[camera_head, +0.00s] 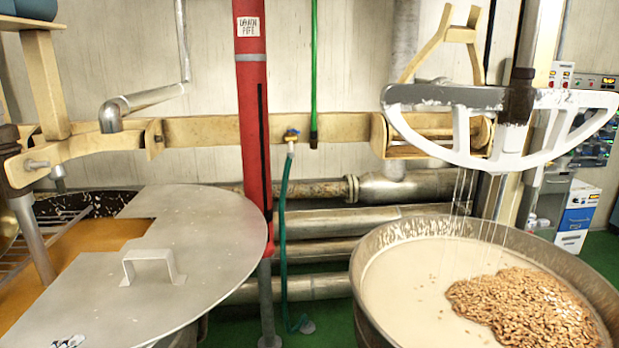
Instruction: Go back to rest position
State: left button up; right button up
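Neither of my grippers can be made out in the head view. An open kettle (363,301) stands at the right, filled with pale nougat mass (405,272). A heap of brown nuts (525,305) lies on the mass. A white curved paddle (480,150) hangs above this kettle, with pale strands running down from it. At the left a flat metal lid (215,235) with a raised handle (150,266) covers much of a second kettle.
A red column (252,130) stands between the kettles, with a green hose (283,220) beside it. Large pipes (320,222) run along the back wall. Control boxes (585,150) stand at the far right. A small dark-and-white shape (68,342) at the lower left edge is unclear.

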pick_arm(q)
jog(key=s+d+f+n+g+y, duration=0.4)
jog(key=s+d+f+n+g, duration=0.55)
jog(key=f, duration=0.45)
jog(key=s+d+f+n+g+h, duration=0.25)
jog(key=s+d+n+g, duration=0.2)
jog(key=s+d, duration=1.05)
notch_tip(320, 180, down, 29)
jog(key=s+g+b, duration=0.1)
jog(key=s+b, duration=0.1)
jog(key=b, duration=0.1)
jog(key=s+a+f+g+b, duration=0.1)
jog(key=s+a+f, duration=0.2)
jog(key=s+f, duration=1.3)
jog(key=shift+f+m+g+b, duration=0.3)
jog(key=shift+f, duration=0.55)
pick_arm(e)
jog(key=f, duration=0.2)
jog(key=s+f, duration=0.1)
jog(key=f, duration=0.1)
jog(key=shift+f, duration=0.35)
pick_arm(q)
jog(key=shift+a+h, duration=0.1)
jog(key=shift+h, duration=0.15)
